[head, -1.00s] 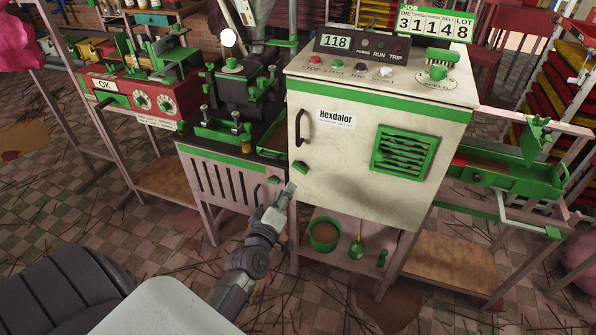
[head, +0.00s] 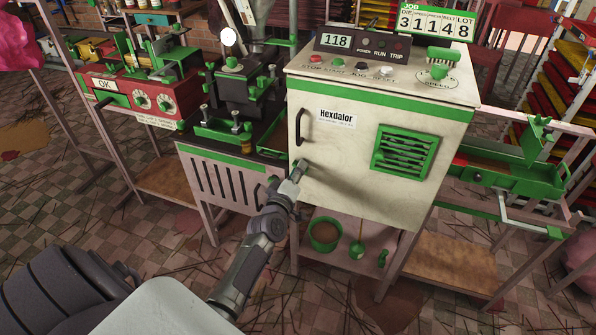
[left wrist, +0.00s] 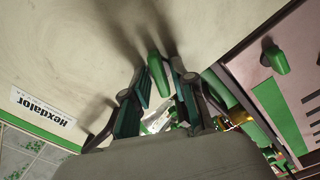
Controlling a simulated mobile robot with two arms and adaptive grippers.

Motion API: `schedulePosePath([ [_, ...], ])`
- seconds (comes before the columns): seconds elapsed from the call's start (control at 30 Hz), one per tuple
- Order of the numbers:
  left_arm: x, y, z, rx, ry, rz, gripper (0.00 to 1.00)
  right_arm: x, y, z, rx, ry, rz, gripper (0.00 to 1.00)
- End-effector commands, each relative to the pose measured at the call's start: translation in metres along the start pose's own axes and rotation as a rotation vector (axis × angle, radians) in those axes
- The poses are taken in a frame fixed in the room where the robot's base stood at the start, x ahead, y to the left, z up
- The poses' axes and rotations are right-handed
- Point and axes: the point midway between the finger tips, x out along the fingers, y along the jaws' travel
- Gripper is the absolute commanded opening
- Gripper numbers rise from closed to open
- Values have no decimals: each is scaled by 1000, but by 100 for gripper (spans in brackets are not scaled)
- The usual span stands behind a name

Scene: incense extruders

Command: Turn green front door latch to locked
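The white Hexdalor cabinet's front door (head: 345,165) is closed, with a black handle on its left side. The green front door latch (left wrist: 157,68) shows in the left wrist view, between my left gripper's fingertips. In the head view the gripper mostly hides it. My left gripper (head: 299,168) is at the door's lower left edge. In the left wrist view its fingers (left wrist: 158,75) stand on either side of the latch, with small gaps visible, so it looks open. I cannot tell if either finger touches the latch. My right gripper is not in view.
A second green knob (left wrist: 275,60) sits on the neighbouring panel, right in the left wrist view. A green vent (head: 404,151) is on the door. A green pot (head: 324,234) stands on the shelf below. The floor in front is littered with thin sticks.

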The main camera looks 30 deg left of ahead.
Motion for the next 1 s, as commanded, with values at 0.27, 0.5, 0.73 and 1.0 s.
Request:
schedulePosePath([
  [0.27,0,0,0,0,0,0,0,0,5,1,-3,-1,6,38],
  [0.5,0,0,0,27,-1,-1,0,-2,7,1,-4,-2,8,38],
  [0.73,0,1,0,140,-2,-2,0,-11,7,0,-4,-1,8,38],
  [1.0,0,2,-1,376,-2,-2,0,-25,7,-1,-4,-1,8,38],
])
